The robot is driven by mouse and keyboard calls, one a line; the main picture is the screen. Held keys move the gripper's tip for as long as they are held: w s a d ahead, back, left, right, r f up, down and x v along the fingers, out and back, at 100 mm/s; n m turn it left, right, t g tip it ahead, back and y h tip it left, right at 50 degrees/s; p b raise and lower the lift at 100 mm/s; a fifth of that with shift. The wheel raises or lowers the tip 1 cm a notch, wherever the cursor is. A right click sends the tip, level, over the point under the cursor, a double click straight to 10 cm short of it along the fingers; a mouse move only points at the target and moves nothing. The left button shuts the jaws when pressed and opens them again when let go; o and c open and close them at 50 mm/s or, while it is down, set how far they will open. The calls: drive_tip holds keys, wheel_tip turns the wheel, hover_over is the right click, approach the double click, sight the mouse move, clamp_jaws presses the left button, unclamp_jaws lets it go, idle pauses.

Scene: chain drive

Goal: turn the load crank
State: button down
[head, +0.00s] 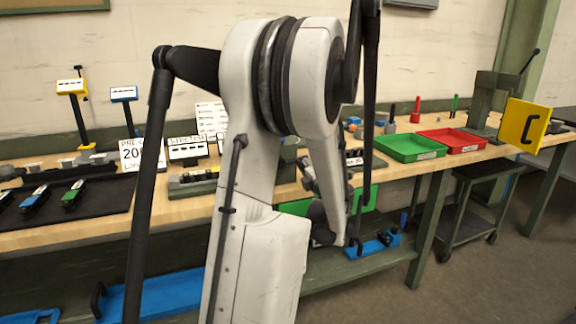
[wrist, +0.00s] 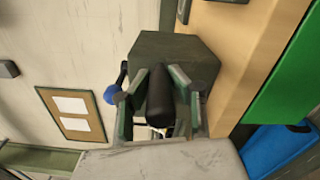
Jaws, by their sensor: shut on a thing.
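In the wrist view my gripper (wrist: 161,88) has its two fingers on either side of a dark, rounded crank handle (wrist: 158,103) and is shut on it. The handle stands in front of a dark grey-green block (wrist: 176,54); how it joins the block is hidden. A blue ball knob (wrist: 112,95) on a dark rod is just left of the fingers, apart from the handle. In the head view my own arm covers the middle, so the crank and the grip on it cannot be made out.
The wooden bench (head: 400,155) carries a green tray (head: 409,148), a red tray (head: 452,140) and a yellow C sign (head: 524,126) at right. Sign stands and a dark mat (head: 105,205) are at left. Blue pieces lie on the lower shelf (head: 330,268).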

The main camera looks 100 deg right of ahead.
drive_tip(key=shift+f, duration=0.1)
idle(0.4)
drive_tip(key=c, duration=1.5)
unclamp_jaws()
drive_tip(key=v, duration=1.2)
